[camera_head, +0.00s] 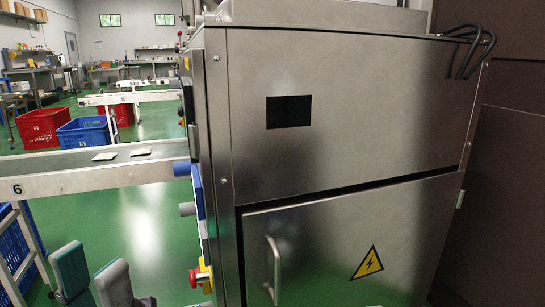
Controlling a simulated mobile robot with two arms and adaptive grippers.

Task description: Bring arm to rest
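My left gripper (92,265) shows at the bottom left of the head view. Its two grey-green finger pads point up and stand apart, with green floor between them and nothing held. It is left of the steel machine cabinet (345,130) and below the conveyor numbered 6 (90,179), apart from both in the picture. The rest of this arm is mostly below the frame. My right gripper is not in view.
The cabinet fills the middle and right. A red emergency button (196,277) sits on its left side, near the gripper. Two flat packets (141,152) lie on the conveyor. A blue crate (27,250) stands at the left edge. Green floor (150,225) is open between.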

